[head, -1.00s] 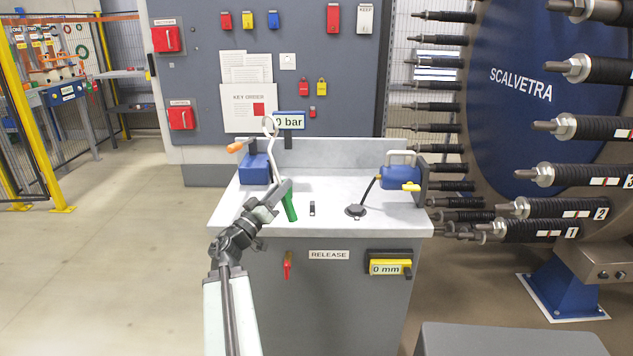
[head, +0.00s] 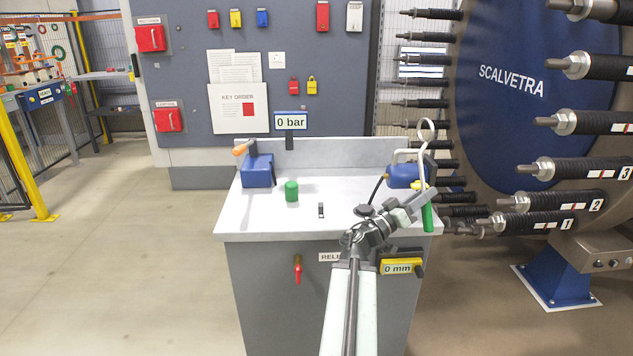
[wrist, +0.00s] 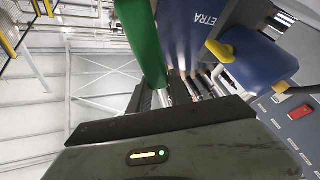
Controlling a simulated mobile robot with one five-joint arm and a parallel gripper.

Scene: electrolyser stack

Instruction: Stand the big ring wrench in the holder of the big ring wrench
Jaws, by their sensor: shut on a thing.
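The big ring wrench has a pale ring (head: 427,128) at the top, a curved shaft and a green handle (head: 427,217) below. It stands roughly upright in my gripper (head: 422,200), which is shut on it over the right end of the bench. The green handle also shows in the wrist view (wrist: 142,40), just beyond my gripper. A short green cylinder (head: 291,191) stands on the bench; I cannot tell whether it is the holder of the big ring wrench. No other holder can be made out for sure.
A blue pump (head: 402,176) stands behind the wrench at the right of the bench (head: 260,219). A blue box with an orange handle (head: 257,171) stands at the back left. The stack's rods (head: 545,199) are close on the right. The bench's front left is clear.

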